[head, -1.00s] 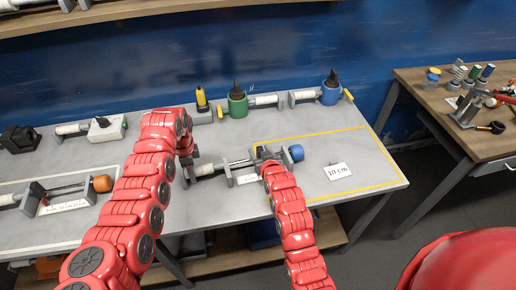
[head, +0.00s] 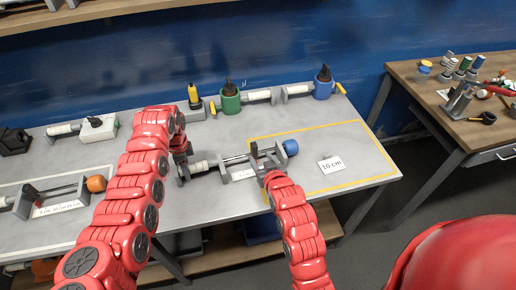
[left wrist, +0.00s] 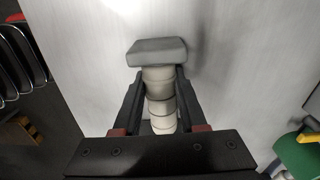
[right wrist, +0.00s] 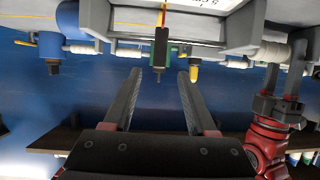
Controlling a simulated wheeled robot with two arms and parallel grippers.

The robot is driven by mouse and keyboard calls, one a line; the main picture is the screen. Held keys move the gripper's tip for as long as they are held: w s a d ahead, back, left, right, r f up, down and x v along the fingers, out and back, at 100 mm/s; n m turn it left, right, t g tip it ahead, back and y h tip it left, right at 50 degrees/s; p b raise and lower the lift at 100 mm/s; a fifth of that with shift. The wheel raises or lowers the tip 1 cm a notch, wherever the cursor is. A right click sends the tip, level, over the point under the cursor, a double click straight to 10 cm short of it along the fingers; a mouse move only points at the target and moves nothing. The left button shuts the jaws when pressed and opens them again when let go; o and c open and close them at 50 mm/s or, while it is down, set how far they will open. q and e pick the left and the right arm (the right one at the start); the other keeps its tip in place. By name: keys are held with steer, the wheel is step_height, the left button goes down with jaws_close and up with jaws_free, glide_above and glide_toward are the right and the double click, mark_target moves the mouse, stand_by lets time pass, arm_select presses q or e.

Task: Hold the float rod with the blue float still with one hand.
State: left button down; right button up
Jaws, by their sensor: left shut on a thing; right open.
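The blue float (head: 291,147) sits at the right end of its thin rod (head: 236,159) on the grey table, just inside the yellow outline. The rod runs through a grey stand. A white ribbed cylinder with a grey end block (head: 201,167) lies at the left end of this device. My left gripper (head: 184,170) is shut on the white cylinder, which shows between its fingers in the left wrist view (left wrist: 159,95). My right gripper (head: 266,168) is open at the near side of the stand, left of the float. Whether its fingers touch anything is unclear.
A 10 cm card (head: 331,165) lies right of the float, with clear table around it. An orange float device (head: 95,184) lies at the left. Green (head: 229,100) and blue (head: 322,88) holders stand at the back. A wooden table (head: 440,85) stands at the right.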

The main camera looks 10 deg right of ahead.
arm_select(q)
steer(key=shift+c, duration=1.9)
jaws_free()
step_height(320, 180, up, 12)
